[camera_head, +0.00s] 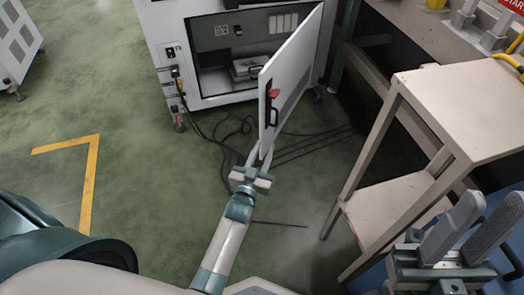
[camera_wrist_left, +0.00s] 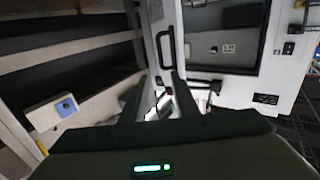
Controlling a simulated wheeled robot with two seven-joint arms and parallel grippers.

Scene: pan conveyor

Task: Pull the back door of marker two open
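The marker machine is a white cabinet (camera_head: 160,40) at the top of the head view. Its back door (camera_head: 305,55) is swung out to the right, showing the dark interior (camera_head: 212,45). The door has a black handle (camera_head: 273,108) and a red part above it. My left gripper (camera_head: 260,155) is at the door's lower free edge, below the handle. In the left wrist view its fingers (camera_wrist_left: 166,88) stand apart, with the door (camera_wrist_left: 176,22) and handle (camera_wrist_left: 165,46) just beyond. Whether they touch the door is unclear. My right gripper (camera_head: 468,232) is open and empty at the lower right.
A beige two-level table (camera_head: 465,95) stands close on the right. Black cables (camera_head: 225,145) lie on the floor below the cabinet. A conveyor or bench (camera_head: 410,20) is at the top right. The green floor at left, around the yellow line (camera_head: 92,165), is clear.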

